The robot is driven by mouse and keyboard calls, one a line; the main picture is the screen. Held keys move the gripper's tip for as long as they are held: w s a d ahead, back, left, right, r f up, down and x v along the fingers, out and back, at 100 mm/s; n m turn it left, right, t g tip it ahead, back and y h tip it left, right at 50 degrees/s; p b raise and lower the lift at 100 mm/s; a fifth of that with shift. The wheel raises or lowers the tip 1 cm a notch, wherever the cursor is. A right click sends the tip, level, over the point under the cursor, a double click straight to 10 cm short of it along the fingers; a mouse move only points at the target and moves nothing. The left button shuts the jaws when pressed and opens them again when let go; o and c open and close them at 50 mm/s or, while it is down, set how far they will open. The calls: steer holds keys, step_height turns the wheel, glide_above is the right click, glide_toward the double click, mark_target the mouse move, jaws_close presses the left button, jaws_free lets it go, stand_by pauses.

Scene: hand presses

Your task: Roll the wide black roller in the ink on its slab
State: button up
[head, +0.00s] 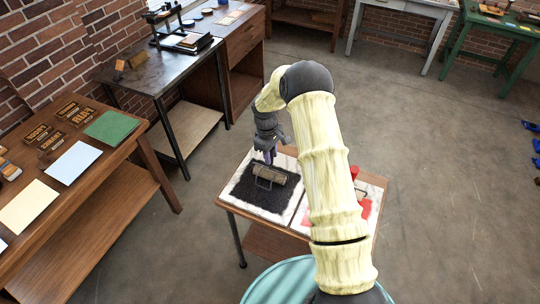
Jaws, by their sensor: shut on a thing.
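The small wooden table (232,206) in front of me carries a white slab (237,181) with a broad patch of black ink (250,198). The wide roller (270,174) is over the back part of this ink, with its dark wire frame showing. My gripper (270,158) is above the roller, pointing down, and is shut on the roller's handle, which is mostly hidden by the fingers. I cannot tell whether the roller touches the ink.
A second slab with red ink (364,209) lies to the right, partly behind my arm, with a red-handled tool (354,171) near it. A wooden bench (100,165) with paper sheets and type blocks stands left. A dark-topped table with a press (170,30) stands behind. Floor is open at right.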

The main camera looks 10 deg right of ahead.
steer(key=shift+w, duration=0.15)
steer(key=w+d, duration=0.2)
steer(key=shift+w+d, duration=0.1)
steer(key=shift+w, duration=0.3)
steer(key=shift+s, duration=0.1)
stand_by(0.3)
steer(key=shift+s+a+f, duration=0.1)
steer(key=shift+s+a, duration=0.45)
steer(key=shift+s, duration=0.2)
steer(key=shift+s+a+f, duration=0.1)
steer(key=shift+s+a, duration=0.45)
steer(key=shift+s, duration=0.2)
steer(key=shift+s+a+r, duration=0.1)
steer(key=shift+s+a, duration=0.45)
steer(key=shift+s, duration=0.25)
steer(key=shift+s+a, duration=0.55)
steer(key=shift+s, duration=0.2)
